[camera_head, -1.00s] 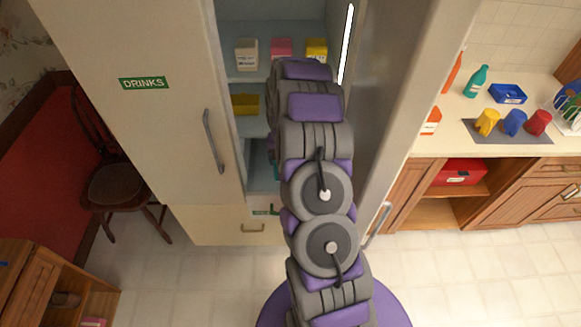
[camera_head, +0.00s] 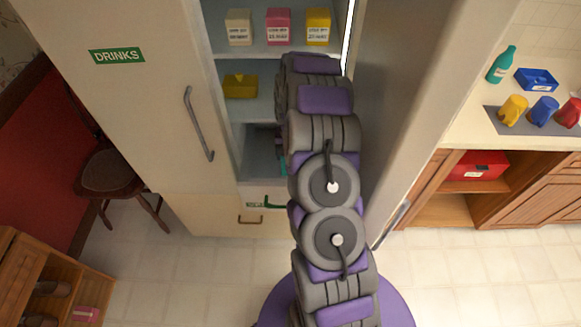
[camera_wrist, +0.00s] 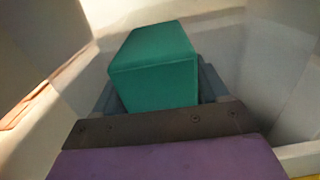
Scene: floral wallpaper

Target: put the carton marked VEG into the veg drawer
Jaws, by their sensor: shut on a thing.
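In the wrist view my gripper (camera_wrist: 158,88) is shut on a plain teal-green carton (camera_wrist: 155,75). No lettering shows on the carton's visible faces. In the head view my arm hides the gripper and nearly all of the carton; only a sliver of teal (camera_head: 283,166) shows at the arm's left side, in front of the lower fridge opening. I cannot tell whether this drawer is pulled out.
The DRINKS door (camera_head: 130,110) stands left of the opening, the other door (camera_head: 405,110) right. The upper shelf (camera_head: 265,52) holds white, pink and yellow cartons; a yellow box (camera_head: 240,87) sits below. A chair (camera_head: 115,175) stands left, a counter (camera_head: 475,135) right. The floor between is clear.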

